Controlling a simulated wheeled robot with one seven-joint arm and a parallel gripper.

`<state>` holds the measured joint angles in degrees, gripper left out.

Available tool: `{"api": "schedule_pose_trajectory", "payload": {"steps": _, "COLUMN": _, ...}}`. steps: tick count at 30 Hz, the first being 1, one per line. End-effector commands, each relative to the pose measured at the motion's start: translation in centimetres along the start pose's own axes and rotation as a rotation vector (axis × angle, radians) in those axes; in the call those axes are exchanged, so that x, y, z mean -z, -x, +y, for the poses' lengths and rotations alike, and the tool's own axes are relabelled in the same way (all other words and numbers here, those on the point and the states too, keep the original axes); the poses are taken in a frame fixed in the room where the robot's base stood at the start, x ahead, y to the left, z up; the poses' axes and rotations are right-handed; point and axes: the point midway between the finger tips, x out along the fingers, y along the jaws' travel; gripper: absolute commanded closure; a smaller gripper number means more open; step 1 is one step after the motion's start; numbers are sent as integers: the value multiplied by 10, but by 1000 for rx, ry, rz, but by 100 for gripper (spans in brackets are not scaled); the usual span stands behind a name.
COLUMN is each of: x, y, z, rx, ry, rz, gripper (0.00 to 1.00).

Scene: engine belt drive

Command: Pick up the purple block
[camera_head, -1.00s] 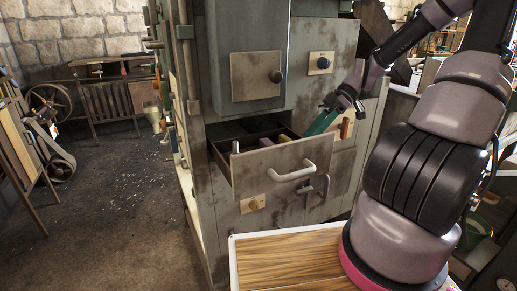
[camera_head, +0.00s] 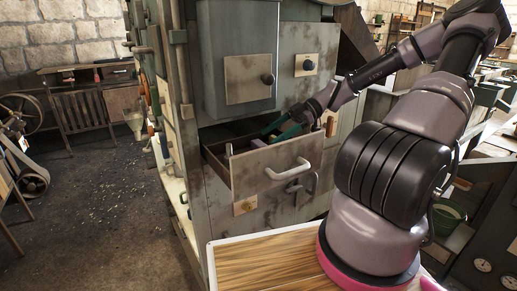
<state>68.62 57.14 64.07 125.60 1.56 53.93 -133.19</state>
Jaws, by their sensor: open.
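The open drawer (camera_head: 247,177) juts from the grey cabinet. My gripper (camera_head: 277,134), with teal fingers, is at the drawer's opening on its right side, its fingers apart and pointing down to the left. Small pieces lie inside the drawer: a pale greyish one (camera_head: 228,149) at the left and a dull greyish-mauve one (camera_head: 258,142) near the front panel, left of my fingertips. I cannot tell for sure which is the purple block; the colours are too dim and small. The front panel and my fingers hide part of the drawer's inside.
The drawer's front panel has a pale handle (camera_head: 290,171). The cabinet door (camera_head: 249,79) with a dark knob stands above the drawer. A wooden board (camera_head: 255,262) with a white rim lies in front. The floor (camera_head: 90,190) at the left is mostly clear.

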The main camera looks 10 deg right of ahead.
Motion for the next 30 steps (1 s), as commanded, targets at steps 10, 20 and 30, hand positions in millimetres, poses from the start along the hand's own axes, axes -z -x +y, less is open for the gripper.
{"api": "schedule_pose_trajectory", "payload": {"steps": 10, "x": 0, "y": -41, "z": 0, "rx": 0, "ry": 1, "rz": -1, "gripper": 12}}
{"api": "schedule_pose_trajectory", "payload": {"steps": 20, "x": 0, "y": -41, "z": 1, "rx": -1, "ry": 0, "rz": -1, "gripper": 62}}
{"api": "schedule_pose_trajectory", "payload": {"steps": 30, "x": 1, "y": -40, "z": 1, "rx": -1, "ry": 1, "rz": -1, "gripper": 85}}
